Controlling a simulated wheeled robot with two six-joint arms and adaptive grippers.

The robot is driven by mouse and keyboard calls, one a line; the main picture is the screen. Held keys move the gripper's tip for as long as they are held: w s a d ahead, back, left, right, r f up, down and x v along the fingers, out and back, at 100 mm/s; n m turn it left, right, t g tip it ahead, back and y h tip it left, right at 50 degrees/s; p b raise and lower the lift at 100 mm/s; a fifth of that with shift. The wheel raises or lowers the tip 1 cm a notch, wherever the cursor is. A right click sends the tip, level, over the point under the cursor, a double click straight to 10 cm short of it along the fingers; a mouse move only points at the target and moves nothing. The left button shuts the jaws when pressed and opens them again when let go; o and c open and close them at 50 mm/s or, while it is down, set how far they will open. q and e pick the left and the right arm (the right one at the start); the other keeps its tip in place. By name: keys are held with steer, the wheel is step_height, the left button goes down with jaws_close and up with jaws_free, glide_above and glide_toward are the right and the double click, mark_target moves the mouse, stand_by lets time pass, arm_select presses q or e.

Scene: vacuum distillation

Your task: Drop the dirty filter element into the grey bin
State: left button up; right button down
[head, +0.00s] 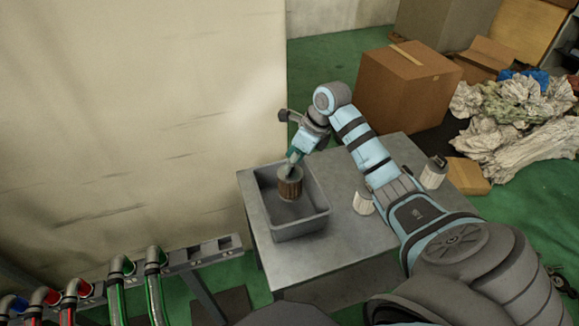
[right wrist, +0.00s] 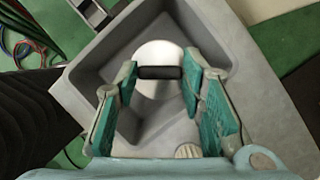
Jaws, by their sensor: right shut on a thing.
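The dirty filter element (head: 290,186) is a brown cylinder with a grey top, within the outline of the grey bin (head: 300,228). My right gripper (head: 293,160) comes down on it from above and is shut on it. In the right wrist view the filter element's pale round top (right wrist: 158,53) and black handle (right wrist: 159,72) show, with the green-padded fingers of the right gripper (right wrist: 158,76) on either side of the handle. The bin's wall (right wrist: 228,35) surrounds it. I cannot tell whether its bottom touches the bin floor. My left gripper is not in view.
The bin stands on a grey metal table (head: 340,245). Two pale cylinders, one near the arm (head: 362,200) and one farther right (head: 433,173), stand on it. A beige wall panel (head: 140,120) rises at left, above coloured hoses (head: 155,285). Cardboard boxes (head: 405,88) lie behind.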

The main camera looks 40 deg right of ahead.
steer(key=shift+w, duration=0.35)
steer(key=c, duration=1.3)
jaws_free()
steer(key=o, duration=0.3)
steer(key=shift+s+r, duration=0.1)
steer(key=shift+s, duration=0.1)
steer(key=shift+o, duration=0.2)
steer(key=shift+s, duration=0.1)
steer(key=shift+r, duration=0.1)
steer(key=v, duration=1.2)
